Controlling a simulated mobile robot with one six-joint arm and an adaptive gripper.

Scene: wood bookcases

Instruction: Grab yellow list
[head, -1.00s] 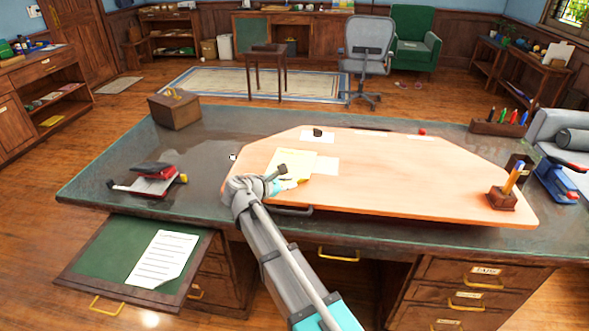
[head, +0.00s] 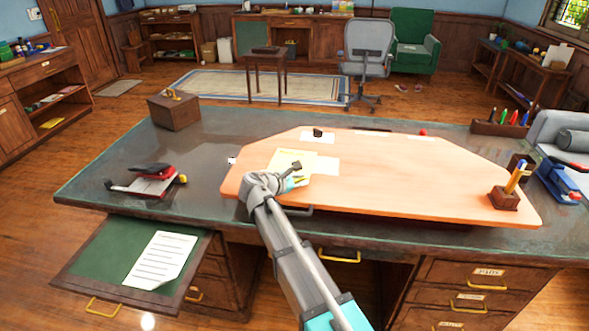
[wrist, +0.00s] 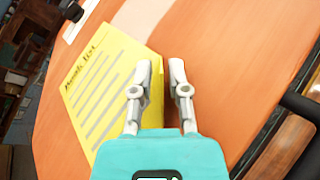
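The yellow list (wrist: 97,88) lies flat on the orange-brown desk board, with handwriting and grey lines in the wrist view. In the head view it (head: 283,158) shows near the board's left end, partly behind my arm. My gripper (wrist: 160,66) has its two fingers apart, with a narrow gap between them. The left finger overlaps the list's right part, and the list's right edge shows in the gap. The right finger is over bare board. Whether the fingertips touch the paper cannot be told. In the head view my gripper (head: 298,178) is over the list's near right part.
A white sheet (wrist: 140,18) lies beside the list. A pen holder (head: 503,199) stands at the right. The board's middle (head: 400,180) is clear.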

